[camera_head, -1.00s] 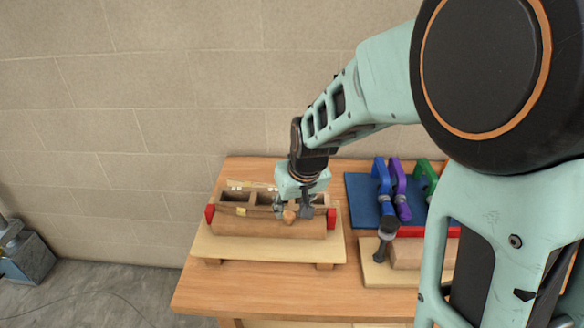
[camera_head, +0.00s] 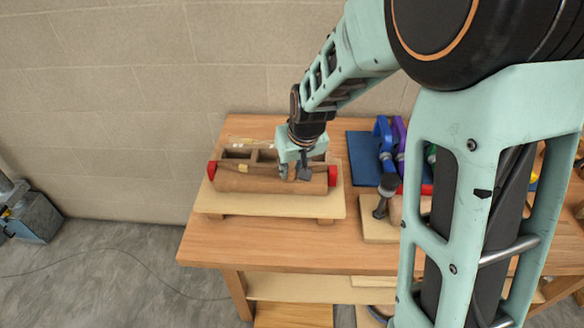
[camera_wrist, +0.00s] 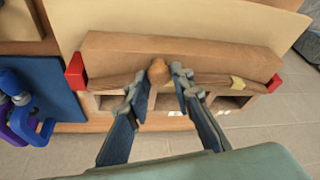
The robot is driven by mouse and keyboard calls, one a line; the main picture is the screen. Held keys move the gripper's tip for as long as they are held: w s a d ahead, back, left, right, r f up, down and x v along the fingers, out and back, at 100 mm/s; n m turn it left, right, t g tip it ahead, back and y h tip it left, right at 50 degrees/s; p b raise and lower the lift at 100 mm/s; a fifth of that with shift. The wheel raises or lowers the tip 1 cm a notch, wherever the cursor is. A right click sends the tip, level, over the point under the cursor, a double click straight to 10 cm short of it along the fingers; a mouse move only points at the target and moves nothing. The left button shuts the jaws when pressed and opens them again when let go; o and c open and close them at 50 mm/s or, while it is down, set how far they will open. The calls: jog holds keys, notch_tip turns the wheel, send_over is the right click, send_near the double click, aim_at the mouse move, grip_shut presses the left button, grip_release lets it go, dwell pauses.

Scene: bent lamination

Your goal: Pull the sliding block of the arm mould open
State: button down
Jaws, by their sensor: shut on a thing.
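The arm mould stands on a pale plywood board (camera_head: 225,203) on the workbench. Its sliding block (camera_head: 260,183) is a long brown wooden bar along the near side, between red end pieces (camera_head: 211,170). In the wrist view the block (camera_wrist: 200,58) carries a round wooden knob (camera_wrist: 158,70) near its middle. Open compartments (camera_wrist: 185,102) lie along the mould's other side. My gripper (camera_head: 296,174) is down at the block, and in the wrist view its fingers (camera_wrist: 159,78) stand either side of the knob, shut on it. In the head view my fingers hide the knob.
To the right of the mould, a black-knobbed tool (camera_head: 384,195) stands by another board. Behind it, a blue mat (camera_head: 364,160) holds blue and purple clamps (camera_head: 383,140). The wooden workbench (camera_head: 230,240) has bare top in front of the mould. A wall stands behind.

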jog(key=shift+s+b, duration=0.45)
jog(key=shift+s, duration=1.45)
jog(key=c, duration=1.7)
grip_release()
jog(key=shift+r, duration=0.1)
jog(key=v, duration=0.7)
jog(key=shift+s+r, duration=0.1)
jog(key=shift+r, duration=0.05)
